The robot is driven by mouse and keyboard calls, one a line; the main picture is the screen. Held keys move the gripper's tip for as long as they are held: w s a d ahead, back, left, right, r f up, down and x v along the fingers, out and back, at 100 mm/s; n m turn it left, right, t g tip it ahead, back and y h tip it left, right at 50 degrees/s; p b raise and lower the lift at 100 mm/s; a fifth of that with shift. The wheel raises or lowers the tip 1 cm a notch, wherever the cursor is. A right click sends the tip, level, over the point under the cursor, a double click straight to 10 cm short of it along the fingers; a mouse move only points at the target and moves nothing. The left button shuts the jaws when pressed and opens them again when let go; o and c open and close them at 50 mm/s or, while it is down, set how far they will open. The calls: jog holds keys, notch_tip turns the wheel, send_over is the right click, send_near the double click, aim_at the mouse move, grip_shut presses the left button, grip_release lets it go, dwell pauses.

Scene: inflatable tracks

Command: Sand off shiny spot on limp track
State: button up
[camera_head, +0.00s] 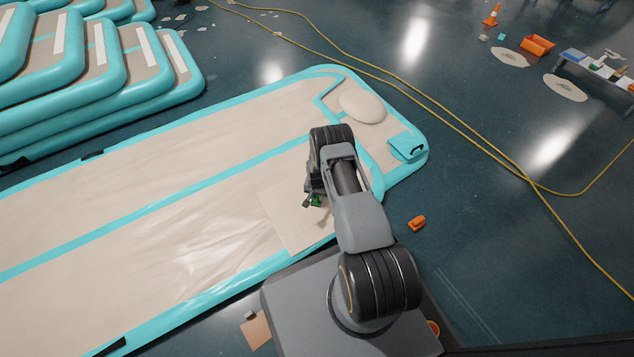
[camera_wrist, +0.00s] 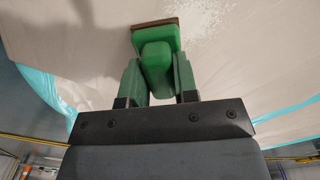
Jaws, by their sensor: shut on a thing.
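The limp track (camera_head: 150,185) lies flat on the floor, beige with turquoise edges and a turquoise centre stripe. A square, slightly different beige patch (camera_head: 283,222) lies near its right end, partly hidden by my arm. My gripper (camera_head: 314,198) is low over this area. In the wrist view, my gripper (camera_wrist: 158,80) is shut on a green sanding block (camera_wrist: 155,42) with a brown edge at its far side. The block is at or just above the track surface; I cannot tell contact. A pale speckled, scuffed spot (camera_wrist: 205,15) shows right beside the block.
A stack of turquoise-edged tracks (camera_head: 85,75) stands at upper left. Yellow cords (camera_head: 440,110) cross the floor on the right. A small orange object (camera_head: 417,223) lies beside the track. An orange bin (camera_head: 537,45), cone (camera_head: 491,15) and low table (camera_head: 600,68) are farther off.

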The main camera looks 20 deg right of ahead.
jog(key=shift+d+r+p, duration=0.1)
jog(key=shift+r+p, duration=2.45)
jog(key=shift+r, duration=1.5)
